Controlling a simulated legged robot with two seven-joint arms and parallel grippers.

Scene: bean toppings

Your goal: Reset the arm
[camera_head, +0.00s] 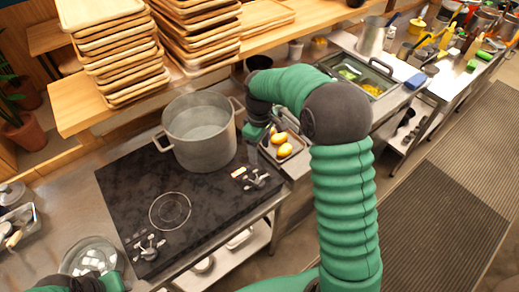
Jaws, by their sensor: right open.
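My right arm rises from the bottom of the head view and bends over at the elbow. Its gripper (258,133) is open, pointing down between the pot's right side and a small tray of yellow food. Its fingertips are small and partly hidden.
A large metal pot (200,135) stands on the black cooktop (135,190). A small tray (295,141) with yellow pieces is right of it. Stacked wooden trays (120,60) fill the back shelf. A container (374,87) with food sits behind my right arm.

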